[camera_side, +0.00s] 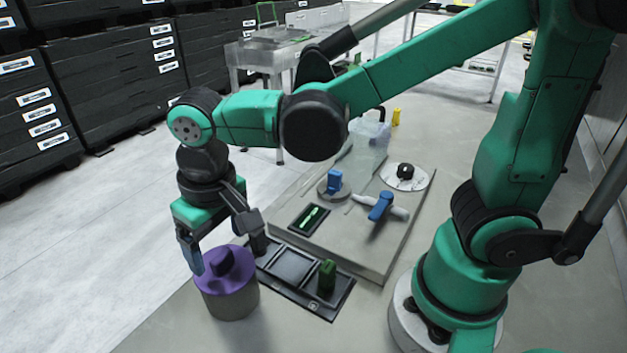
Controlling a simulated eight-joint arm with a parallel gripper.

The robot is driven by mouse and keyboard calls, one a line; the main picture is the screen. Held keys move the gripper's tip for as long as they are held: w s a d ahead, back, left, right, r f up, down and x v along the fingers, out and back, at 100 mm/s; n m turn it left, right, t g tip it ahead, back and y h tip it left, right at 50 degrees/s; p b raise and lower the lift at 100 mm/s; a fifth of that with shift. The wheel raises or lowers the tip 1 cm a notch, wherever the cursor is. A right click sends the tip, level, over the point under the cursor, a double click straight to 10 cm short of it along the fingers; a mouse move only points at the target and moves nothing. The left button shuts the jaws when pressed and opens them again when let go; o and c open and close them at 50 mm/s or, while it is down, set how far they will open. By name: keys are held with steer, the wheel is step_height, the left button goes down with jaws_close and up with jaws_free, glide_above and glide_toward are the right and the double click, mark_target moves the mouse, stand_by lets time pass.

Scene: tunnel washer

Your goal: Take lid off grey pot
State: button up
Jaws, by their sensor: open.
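The grey pot (232,303) stands upright on the floor slab at the lower left. Its purple lid (239,277) sits on top, with a dark purple knob (220,262) in the middle. My gripper (226,259) points down over the pot with its jaws open. One finger is left of the knob and the other is to its right. The knob shows between the fingers, and I cannot tell whether either finger touches it or the lid.
A black tray (291,264) with a green block (327,276) lies right of the pot. Behind it a raised slab (343,242) carries a blue valve handle (381,206), a blue-topped disc (334,183) and a white disc with a black knob (405,172). Floor left of the pot is clear.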

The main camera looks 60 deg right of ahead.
mark_target(221, 255)
steer(key=shift+w+f, duration=0.2)
steer(key=shift+f, duration=1.4)
jaws_close()
